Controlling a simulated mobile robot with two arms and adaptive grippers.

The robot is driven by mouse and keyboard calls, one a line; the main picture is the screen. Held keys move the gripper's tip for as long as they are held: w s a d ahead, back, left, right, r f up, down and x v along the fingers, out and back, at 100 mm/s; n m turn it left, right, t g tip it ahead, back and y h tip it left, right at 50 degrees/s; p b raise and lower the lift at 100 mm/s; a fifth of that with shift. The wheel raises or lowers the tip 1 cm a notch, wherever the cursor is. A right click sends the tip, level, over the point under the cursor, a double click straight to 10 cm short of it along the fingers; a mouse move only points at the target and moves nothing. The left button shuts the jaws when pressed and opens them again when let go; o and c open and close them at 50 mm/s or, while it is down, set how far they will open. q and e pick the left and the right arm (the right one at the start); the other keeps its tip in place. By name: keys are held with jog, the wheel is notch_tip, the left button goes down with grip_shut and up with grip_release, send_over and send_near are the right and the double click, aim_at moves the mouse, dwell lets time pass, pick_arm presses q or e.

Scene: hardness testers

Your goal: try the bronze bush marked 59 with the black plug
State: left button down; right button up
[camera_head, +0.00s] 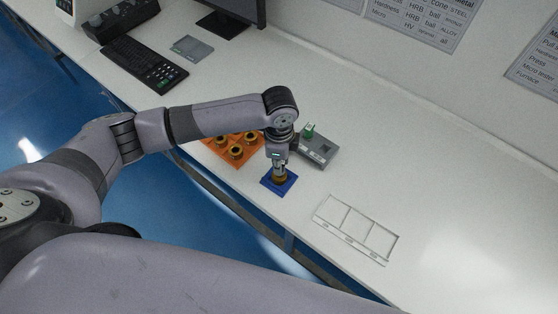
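A bronze bush (280,179) stands on a small blue mat (270,186) near the table's front edge. My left gripper (280,171) points down right at the top of this bush. Its fingertips are too small to tell whether they are closed on the bush or on something above it. Several more bronze bushes (236,152) sit in an orange tray (212,146) to the left, partly behind my arm. A grey block (319,155) to the right carries a green plug (309,130). I cannot make out the black plug or any number. My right gripper is not in view.
A white three-compartment tray (349,242) lies empty at the right front. A keyboard (145,64), a grey pad (192,48) and a monitor (232,14) stand at the back left. The white table right of the grey block is mostly clear.

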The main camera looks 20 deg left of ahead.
pick_arm(q)
jog(key=shift+r+p, duration=0.35)
jog(key=shift+p, duration=0.75)
dwell(1.3)
jog(key=shift+r, duration=0.1)
jog(key=shift+r+p, duration=1.95)
jog(key=shift+p, duration=0.5)
jog(key=shift+f, duration=0.1)
